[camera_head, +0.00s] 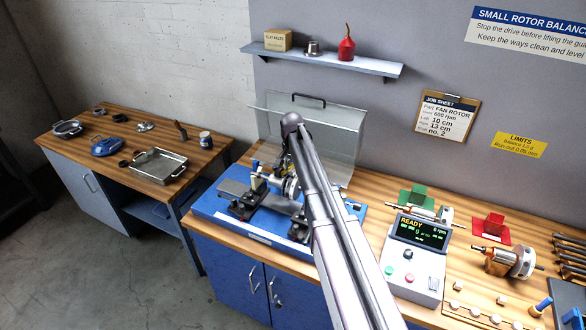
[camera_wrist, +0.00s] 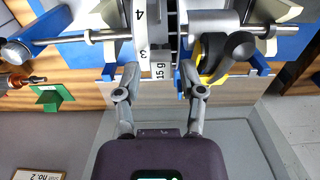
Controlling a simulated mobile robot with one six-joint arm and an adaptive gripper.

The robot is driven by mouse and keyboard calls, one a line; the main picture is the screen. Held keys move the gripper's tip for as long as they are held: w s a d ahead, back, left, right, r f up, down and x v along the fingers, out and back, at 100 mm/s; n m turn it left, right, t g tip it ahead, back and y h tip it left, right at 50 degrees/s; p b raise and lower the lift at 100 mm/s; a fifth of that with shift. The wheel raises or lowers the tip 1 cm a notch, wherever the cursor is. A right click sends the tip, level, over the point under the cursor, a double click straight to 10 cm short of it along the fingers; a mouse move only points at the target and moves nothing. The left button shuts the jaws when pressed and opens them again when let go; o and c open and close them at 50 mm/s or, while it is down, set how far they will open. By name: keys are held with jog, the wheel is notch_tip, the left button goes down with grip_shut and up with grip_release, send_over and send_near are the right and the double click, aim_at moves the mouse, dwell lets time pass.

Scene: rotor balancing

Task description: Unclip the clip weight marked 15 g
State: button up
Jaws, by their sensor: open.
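The clip weight marked 15 g (camera_wrist: 160,71) is a small grey block on the rim of the rotor (camera_wrist: 140,20) in the wrist view. The rotor's rim carries printed numbers, a 4 among them. My gripper (camera_wrist: 160,78) is open, with one finger on each side of the clip weight and a visible gap to each. Whether the fingertips are level with the weight in depth I cannot tell. In the head view the rotor (camera_head: 291,187) shows on the blue balancing machine (camera_head: 213,206), but my arm hides the clip weight and most of my gripper.
The clear guard (camera_head: 335,125) stands raised behind the machine. The control box (camera_head: 416,262) reads READY and 0 rpm. A metal tray (camera_head: 158,165) lies on the left bench.

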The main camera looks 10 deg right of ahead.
jog(key=shift+f, duration=0.35)
grip_shut()
jog(key=shift+r, duration=0.25)
jog(key=shift+r+p, duration=0.65)
jog(key=shift+p, duration=0.1)
jog(key=shift+r, duration=0.1)
dwell(0.3)
jog(key=shift+r+p, duration=1.95)
jog(key=shift+p, duration=0.1)
